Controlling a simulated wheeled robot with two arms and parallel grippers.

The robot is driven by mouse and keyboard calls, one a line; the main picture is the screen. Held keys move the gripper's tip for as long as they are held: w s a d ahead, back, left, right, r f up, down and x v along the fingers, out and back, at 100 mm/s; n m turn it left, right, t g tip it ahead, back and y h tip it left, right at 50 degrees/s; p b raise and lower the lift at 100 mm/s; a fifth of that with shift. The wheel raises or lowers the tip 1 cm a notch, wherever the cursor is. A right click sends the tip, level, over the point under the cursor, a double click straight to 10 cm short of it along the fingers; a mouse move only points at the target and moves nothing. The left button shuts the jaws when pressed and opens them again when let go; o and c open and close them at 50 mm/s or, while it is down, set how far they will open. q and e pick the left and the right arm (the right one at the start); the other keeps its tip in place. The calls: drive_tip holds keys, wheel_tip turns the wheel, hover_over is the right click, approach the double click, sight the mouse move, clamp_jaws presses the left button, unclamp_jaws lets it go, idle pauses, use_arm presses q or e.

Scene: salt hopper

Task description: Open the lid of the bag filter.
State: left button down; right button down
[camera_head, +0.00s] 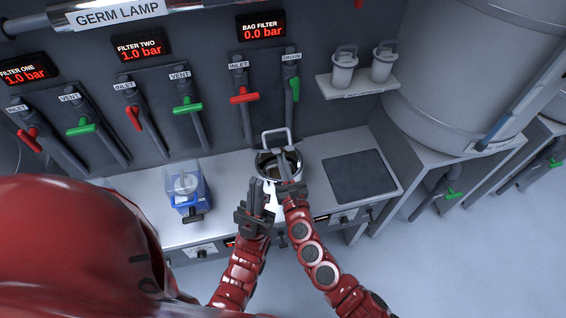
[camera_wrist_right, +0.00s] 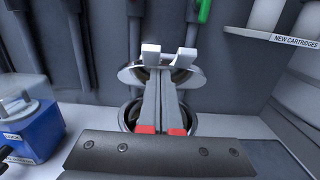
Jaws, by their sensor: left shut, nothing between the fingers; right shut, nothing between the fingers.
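The bag filter (camera_head: 262,166) is a round shiny metal vessel on the bench. A dark, hollow inside shows in the head view, and a squared metal loop (camera_head: 277,134) stands at its back. In the right wrist view a metal disc, seemingly the lid (camera_wrist_right: 130,76), is tilted above the round body (camera_wrist_right: 190,122). My right gripper (camera_head: 289,168) is shut and empty. Its fingers reach over the vessel's front and cover part of it, and contact is unclear. My left gripper (camera_head: 255,193) is shut and empty, in front of the vessel and to its left.
The bag filter display (camera_head: 261,29) reads 0.0 bar. Below it are a red inlet handle (camera_head: 244,97) and a green drain handle (camera_head: 295,88). A blue device (camera_head: 186,187) stands left on the bench. A dark mat (camera_head: 360,177) lies right. A shelf (camera_head: 357,86) holds white cartridges.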

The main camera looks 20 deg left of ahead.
sight(278, 147)
drive_tip(key=w+a+r+p, duration=0.1)
drive_tip(key=r, duration=0.1)
drive_tip(key=w+r+p, duration=0.1)
drive_tip(key=r, duration=0.1)
drive_tip(key=w+a+r, duration=0.1)
drive_tip(key=shift+w+a+r+p, duration=0.35)
drive_tip(key=shift+w+r+p, duration=0.05)
drive_tip(key=w+a+r+b, duration=0.2)
drive_tip(key=w+a+r, duration=0.1)
drive_tip(key=w, duration=0.3)
drive_tip(key=shift+a, duration=0.55)
drive_tip(key=shift+w, duration=0.1)
idle(0.8)
